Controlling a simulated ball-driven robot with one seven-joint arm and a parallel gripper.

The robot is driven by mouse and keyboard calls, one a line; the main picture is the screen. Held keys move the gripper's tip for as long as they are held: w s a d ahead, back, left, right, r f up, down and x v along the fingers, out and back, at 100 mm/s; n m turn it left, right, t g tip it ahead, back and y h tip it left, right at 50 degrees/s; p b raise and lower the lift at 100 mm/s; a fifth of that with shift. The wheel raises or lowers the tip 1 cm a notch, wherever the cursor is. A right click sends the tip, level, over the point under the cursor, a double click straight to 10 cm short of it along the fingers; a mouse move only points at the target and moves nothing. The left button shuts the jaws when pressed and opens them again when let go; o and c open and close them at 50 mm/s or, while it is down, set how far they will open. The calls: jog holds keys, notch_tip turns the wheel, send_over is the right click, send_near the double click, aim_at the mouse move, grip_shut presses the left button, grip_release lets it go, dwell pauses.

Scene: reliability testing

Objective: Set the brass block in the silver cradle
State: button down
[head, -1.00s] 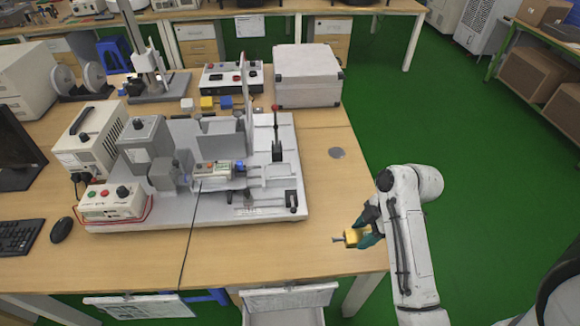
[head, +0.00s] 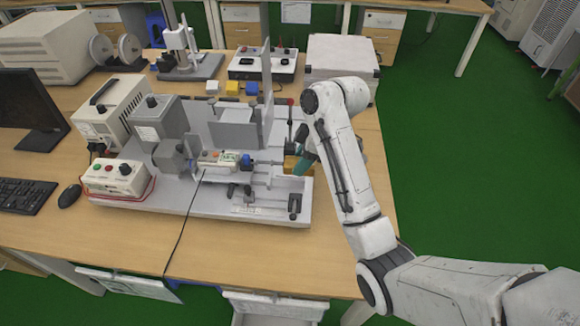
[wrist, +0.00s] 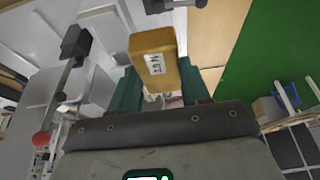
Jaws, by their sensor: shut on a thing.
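The brass block (head: 292,163) is held in my gripper (head: 302,162), over the right part of the grey test rig. In the wrist view the block (wrist: 157,64) is golden with a white label, between the two dark green fingers of my gripper (wrist: 157,82). The silver cradle seems to be the small silver fixture (head: 262,177) on the rig, just left of the block. The gripper and block partly hide this area, and I cannot tell whether the block touches the fixture.
A red-tipped lever stands close beside the gripper; its red knob (wrist: 41,138) shows in the wrist view. A tall grey plate (head: 266,75) rises behind. A white case (head: 342,66) stands behind my arm. The table (head: 372,185) is clear on the right.

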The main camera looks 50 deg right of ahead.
jog(key=w+d+f, duration=0.1)
jog(key=w+f, duration=0.1)
jog(key=w, duration=0.1)
jog(key=w+d+f, duration=0.2)
jog(key=w+f, duration=0.1)
jog(key=w+d+f+b, duration=0.1)
jog(key=w+f, duration=0.2)
jog(key=shift+w+d, duration=0.1)
jog(key=shift+d, duration=0.25)
jog(key=shift+w+d+f+p, duration=0.1)
jog(key=shift+f+p, duration=0.25)
jog(key=shift+f, duration=1.35)
jog(key=shift+f, duration=0.1)
jog(key=c, duration=0.5)
grip_release()
jog(key=shift+f, duration=0.1)
jog(key=v, duration=1.2)
jog(key=shift+b, duration=0.4)
